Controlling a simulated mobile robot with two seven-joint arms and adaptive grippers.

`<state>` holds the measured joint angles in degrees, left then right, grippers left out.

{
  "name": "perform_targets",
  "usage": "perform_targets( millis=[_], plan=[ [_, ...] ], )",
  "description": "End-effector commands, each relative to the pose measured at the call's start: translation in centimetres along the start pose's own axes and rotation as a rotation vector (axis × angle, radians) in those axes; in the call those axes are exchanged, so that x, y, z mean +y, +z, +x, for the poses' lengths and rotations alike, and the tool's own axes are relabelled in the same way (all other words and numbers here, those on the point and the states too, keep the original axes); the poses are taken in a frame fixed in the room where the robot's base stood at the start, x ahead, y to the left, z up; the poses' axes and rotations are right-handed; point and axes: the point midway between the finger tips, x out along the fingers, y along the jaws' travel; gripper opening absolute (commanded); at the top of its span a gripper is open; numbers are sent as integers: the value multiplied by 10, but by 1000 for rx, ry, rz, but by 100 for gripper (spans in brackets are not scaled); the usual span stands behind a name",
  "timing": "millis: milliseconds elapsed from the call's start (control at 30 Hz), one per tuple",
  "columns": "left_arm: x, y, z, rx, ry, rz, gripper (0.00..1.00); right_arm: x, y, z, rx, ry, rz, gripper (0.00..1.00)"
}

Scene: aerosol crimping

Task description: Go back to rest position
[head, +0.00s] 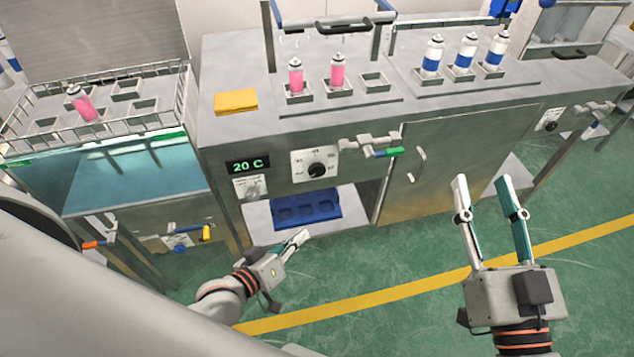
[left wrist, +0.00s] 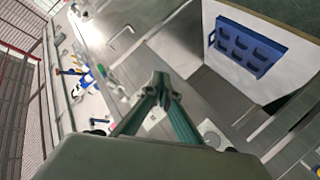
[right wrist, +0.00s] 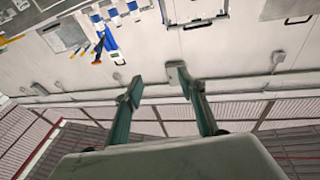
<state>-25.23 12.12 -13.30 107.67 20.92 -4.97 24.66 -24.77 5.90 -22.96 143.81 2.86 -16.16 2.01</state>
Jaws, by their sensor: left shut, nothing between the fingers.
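My left gripper (head: 300,238) hangs in front of the middle machine, below its table top and near the lower shelf. Its fingertips meet with nothing between them, as the left wrist view (left wrist: 161,88) also shows. My right gripper (head: 488,186) is held over the green floor at the right, in front of the cabinet door. Its two fingers are spread wide and empty, also in the right wrist view (right wrist: 154,82).
A blue tray (head: 307,208) lies on the lower shelf near my left gripper. Pink cans (head: 296,76) and blue-banded cans (head: 465,52) stand in holders on the table top. A pink can (head: 82,103) tilts in the bath basket (head: 150,119). The floor in front is clear.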

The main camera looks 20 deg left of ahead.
Motion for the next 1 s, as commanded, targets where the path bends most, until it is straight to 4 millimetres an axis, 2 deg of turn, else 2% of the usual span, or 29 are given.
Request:
perform_targets(
  millis=[167,267,367,467,500,600,700,833,900,1000],
  plan=[
    [0,0,0,0,0,1,0,0,1,0,-2,0,0,40],
    [0,3,-3,-10,-7,28,0,2,16,-1,-34,5,-7,40],
    [-1,11,-10,-34,-23,104,0,8,55,-6,-118,17,-25,40],
    [-3,22,-22,-76,-49,225,0,18,114,-22,-245,34,-50,40],
    [-4,28,-27,-95,-60,279,0,23,140,-31,-302,41,-61,40],
    [-8,40,-41,-145,-86,413,0,35,203,-61,-442,58,-87,40],
    [-13,51,-54,-193,-109,538,0,47,257,-98,-572,73,-107,40],
    [-19,61,-68,-247,-131,668,0,59,309,-144,-708,86,-127,40],
    [-21,65,-74,-269,-139,717,0,64,328,-164,-758,92,-133,40],
    [-24,68,-79,-289,-145,764,0,68,343,-182,-804,96,-139,40]
  ],
)
